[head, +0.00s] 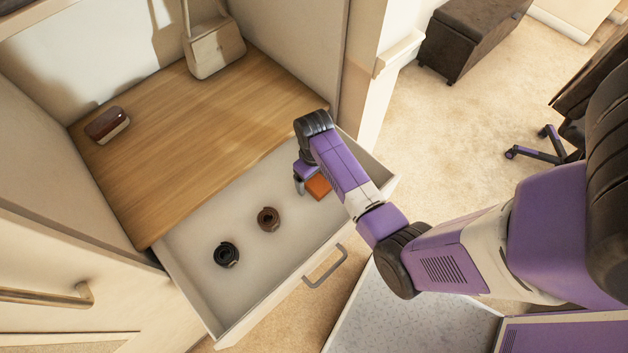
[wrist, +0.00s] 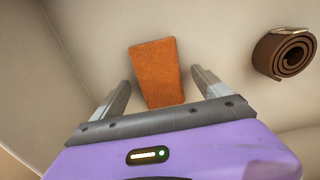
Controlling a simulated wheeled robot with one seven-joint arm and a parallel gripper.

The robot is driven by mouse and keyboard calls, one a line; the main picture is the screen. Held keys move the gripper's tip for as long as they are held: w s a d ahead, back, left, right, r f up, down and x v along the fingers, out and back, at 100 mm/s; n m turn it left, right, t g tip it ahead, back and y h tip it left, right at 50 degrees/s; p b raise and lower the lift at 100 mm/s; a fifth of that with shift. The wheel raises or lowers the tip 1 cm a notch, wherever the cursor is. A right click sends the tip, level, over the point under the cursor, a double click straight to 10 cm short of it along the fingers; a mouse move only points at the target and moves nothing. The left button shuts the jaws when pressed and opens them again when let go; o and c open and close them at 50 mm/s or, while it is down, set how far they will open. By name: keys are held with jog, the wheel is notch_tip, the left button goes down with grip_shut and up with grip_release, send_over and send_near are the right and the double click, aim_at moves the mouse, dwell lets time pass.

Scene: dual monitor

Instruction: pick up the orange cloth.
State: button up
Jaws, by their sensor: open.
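The orange cloth (head: 318,187) is a small flat folded rectangle lying in the open drawer, near its right end in the head view. My arm partly hides it there. In the wrist view the whole front part of the orange cloth (wrist: 155,72) shows between and beyond the fingers. My gripper (wrist: 162,88) is open, with one finger on each side of the cloth. It also shows in the head view (head: 299,184), pointing down into the drawer. Neither finger visibly presses on the cloth. I cannot tell the exact height of the fingertips above it.
The drawer (head: 190,248) also holds a brown rolled belt (head: 268,219) and a black rolled belt (head: 226,254). The drawer's walls stand close around my gripper. A brush (head: 107,125) and a beige bag (head: 215,48) are on the wooden shelf (head: 180,150) behind.

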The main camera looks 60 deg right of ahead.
aim_at(315, 180)
jog(key=shift+f, duration=0.1)
jog(key=shift+c, duration=0.5)
jog(key=c, duration=1.5)
jog(key=shift+o, duration=0.2)
notch_tip(315, 180, up, 20)
jog(key=p, duration=0.4)
jog(key=shift+p, duration=0.3)
jog(key=o, duration=0.7)
jog(key=c, duration=0.4)
jog(key=shift+s, duration=0.1)
